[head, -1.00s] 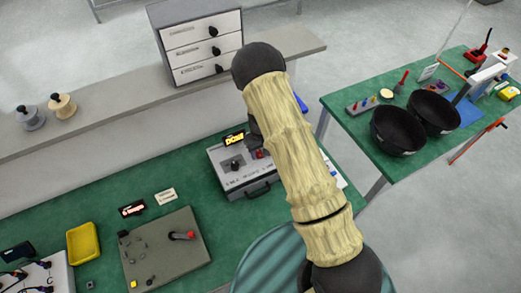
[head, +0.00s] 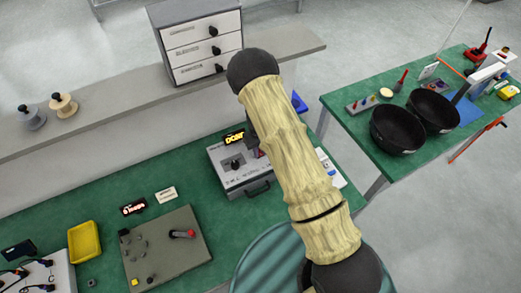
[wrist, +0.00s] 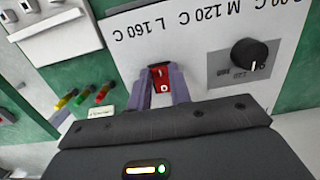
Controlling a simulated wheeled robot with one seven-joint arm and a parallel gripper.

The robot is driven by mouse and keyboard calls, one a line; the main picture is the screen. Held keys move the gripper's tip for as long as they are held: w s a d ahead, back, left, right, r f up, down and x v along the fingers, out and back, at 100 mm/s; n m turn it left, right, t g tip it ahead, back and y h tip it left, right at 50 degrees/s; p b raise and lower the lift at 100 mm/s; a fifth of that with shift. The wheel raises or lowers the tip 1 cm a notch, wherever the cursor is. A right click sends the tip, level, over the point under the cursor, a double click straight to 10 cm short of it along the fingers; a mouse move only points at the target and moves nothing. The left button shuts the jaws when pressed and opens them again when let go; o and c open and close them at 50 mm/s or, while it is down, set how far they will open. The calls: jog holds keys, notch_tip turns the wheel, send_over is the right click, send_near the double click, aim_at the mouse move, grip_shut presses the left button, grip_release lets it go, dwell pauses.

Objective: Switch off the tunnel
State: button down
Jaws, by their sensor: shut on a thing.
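The tunnel appears to be the grey box (head: 229,184) on the green bench in the head view, with a black knob, a front handle and a lit amber display (head: 235,138). My arm hides its right part. In the wrist view its light panel (wrist: 205,75) carries temperature lettering and a black dial (wrist: 249,53). A small red switch (wrist: 162,84) sits on that panel. My gripper (wrist: 164,76) has its two grey-purple fingers on either side of the switch, shut on it. The gripper is hidden behind my arm in the head view.
A drawer cabinet (head: 200,45) and spools (head: 62,105) stand on the shelf behind. Black bowls (head: 397,131) are on the right table. Coloured plugs (wrist: 82,98) show in the wrist view.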

jog(key=shift+w+a+g+b, duration=0.15)
jog(key=shift+w+g+b, duration=0.15)
jog(key=shift+g, duration=0.3)
jog(key=shift+h, duration=0.3)
jog(key=shift+r+g, duration=0.1)
jog(key=shift+g, duration=0.2)
jog(key=c, duration=1.3)
grip_release()
jog(key=shift+s, duration=0.1)
